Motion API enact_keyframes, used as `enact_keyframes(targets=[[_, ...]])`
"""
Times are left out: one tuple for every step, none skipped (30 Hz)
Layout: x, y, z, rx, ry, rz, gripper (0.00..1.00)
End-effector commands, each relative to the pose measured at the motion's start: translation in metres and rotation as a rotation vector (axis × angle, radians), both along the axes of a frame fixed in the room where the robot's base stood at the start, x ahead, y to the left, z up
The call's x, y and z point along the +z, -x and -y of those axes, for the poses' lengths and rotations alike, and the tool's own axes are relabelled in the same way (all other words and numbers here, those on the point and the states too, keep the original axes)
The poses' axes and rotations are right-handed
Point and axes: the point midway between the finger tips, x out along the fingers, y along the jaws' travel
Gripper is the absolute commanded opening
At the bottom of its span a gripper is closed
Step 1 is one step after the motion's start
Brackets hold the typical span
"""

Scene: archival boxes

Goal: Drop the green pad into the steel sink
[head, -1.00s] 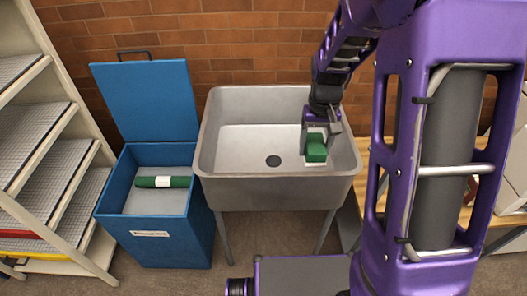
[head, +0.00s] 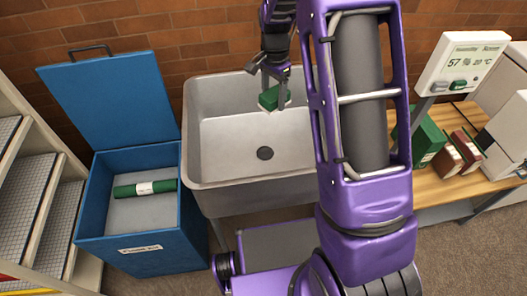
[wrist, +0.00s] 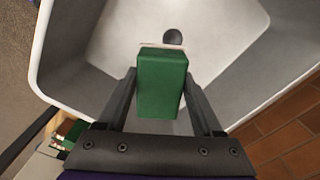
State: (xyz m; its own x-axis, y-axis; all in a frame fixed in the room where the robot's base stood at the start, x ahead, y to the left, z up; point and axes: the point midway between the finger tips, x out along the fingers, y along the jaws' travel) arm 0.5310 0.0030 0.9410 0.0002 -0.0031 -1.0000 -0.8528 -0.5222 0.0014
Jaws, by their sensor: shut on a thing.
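The green pad (head: 270,97) is a small green block with a pale face at one end. My gripper (head: 272,102) is shut on it and holds it over the back right part of the steel sink (head: 225,132). In the wrist view the green pad (wrist: 162,84) sits between the two dark fingers of my gripper (wrist: 160,95). Beyond it there are the pale sink floor (wrist: 130,25) and the round drain (wrist: 173,37). In the head view the drain (head: 265,153) is in front of the pad. My arm hides the sink's right side.
A blue box (head: 150,240) with its lid open stands left of the sink, a green roll (head: 145,188) inside. Shelves (head: 40,165) stand at far left. On the right a wooden bench (head: 440,189) holds boxes and a display (head: 465,64). A brick wall (head: 150,35) is behind.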

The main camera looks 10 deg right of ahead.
Motion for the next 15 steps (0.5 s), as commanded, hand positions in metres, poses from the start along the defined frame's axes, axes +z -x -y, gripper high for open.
enact_keyframes(targets=[[-0.005,-0.008,0.0,-0.086,0.0,0.0,0.16],[-0.007,-0.012,0.0,-0.141,0.0,-0.001,0.16],[-0.009,-0.017,-0.001,-0.21,0.0,0.001,0.16],[-0.01,-0.02,-0.001,-0.257,-0.001,0.0,0.16],[-0.012,-0.024,-0.001,-0.303,-0.001,0.0,0.16],[-0.013,-0.027,-0.001,-0.357,-0.001,-0.001,0.16],[-0.014,-0.03,-0.001,-0.393,-0.002,0.0,0.16],[-0.015,-0.032,-0.001,-0.425,-0.002,0.0,0.16],[-0.016,-0.034,-0.001,-0.461,-0.002,0.0,0.16],[-0.017,-0.036,-0.002,-0.484,-0.002,0.0,0.16],[-0.017,-0.037,-0.002,-0.504,-0.002,0.001,0.16],[-0.018,-0.039,-0.002,-0.524,-0.003,0.001,0.16],[-0.018,-0.039,-0.002,-0.535,-0.003,0.001,0.16],[-0.019,-0.039,-0.002,-0.542,-0.003,0.001,0.16],[-0.02,-0.04,-0.002,-0.549,-0.003,0.0,0.16]])
